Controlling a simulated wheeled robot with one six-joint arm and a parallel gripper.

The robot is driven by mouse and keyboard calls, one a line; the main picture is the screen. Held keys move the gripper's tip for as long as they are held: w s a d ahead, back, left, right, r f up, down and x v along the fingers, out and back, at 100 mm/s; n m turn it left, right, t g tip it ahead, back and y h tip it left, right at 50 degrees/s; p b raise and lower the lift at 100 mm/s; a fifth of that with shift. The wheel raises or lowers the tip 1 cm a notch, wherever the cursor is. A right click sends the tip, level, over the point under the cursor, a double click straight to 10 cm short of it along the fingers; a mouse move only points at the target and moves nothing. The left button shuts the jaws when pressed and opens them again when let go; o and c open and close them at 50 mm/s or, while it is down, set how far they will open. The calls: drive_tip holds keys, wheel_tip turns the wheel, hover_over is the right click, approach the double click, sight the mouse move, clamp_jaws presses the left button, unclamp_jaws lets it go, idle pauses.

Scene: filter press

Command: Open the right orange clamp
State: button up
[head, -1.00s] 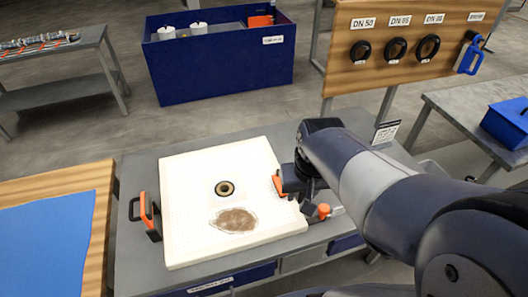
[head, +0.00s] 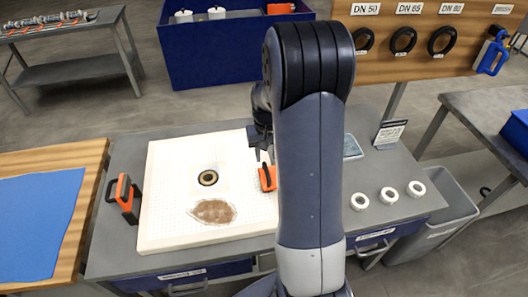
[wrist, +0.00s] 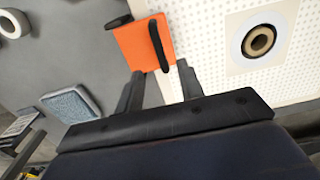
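The right orange clamp (head: 267,178) sits at the right edge of the white filter plate (head: 165,165), partly hidden behind my arm. In the wrist view it is an orange block (wrist: 130,44) with a dark handle bar (wrist: 158,46) on the side toward the plate. My gripper (wrist: 160,70) is open; its two dark fingers are apart and point at the clamp's near edge. I cannot tell whether they touch it. In the head view the gripper (head: 264,152) is just above the clamp, mostly hidden by my arm. The left orange clamp (head: 124,198) is at the plate's left edge.
The plate has a dark ring port (head: 208,177) and a brown stain (head: 213,211). White rings (head: 389,195) and a grey-blue pad (head: 352,147) lie on the bench to the right. A grey bin (head: 440,215) stands beyond. A blue sheet (head: 40,225) lies left.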

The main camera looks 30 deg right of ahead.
sight(266, 170)
drive_tip(key=shift+f+b, duration=3)
drive_tip(key=shift+f, duration=1.3)
drive_tip(key=shift+c, duration=0.2)
drive_tip(key=c, duration=0.7)
drive_tip(key=shift+o, duration=0.3)
drive_tip(key=shift+s+d+r+p, duration=0.1)
drive_tip(key=shift+d+r+p, duration=0.25)
drive_tip(key=shift+r, duration=0.2)
drive_tip(key=shift+s+d+r, duration=0.1)
drive_tip(key=shift+d+r, duration=0.1)
drive_tip(key=shift+c, duration=0.2)
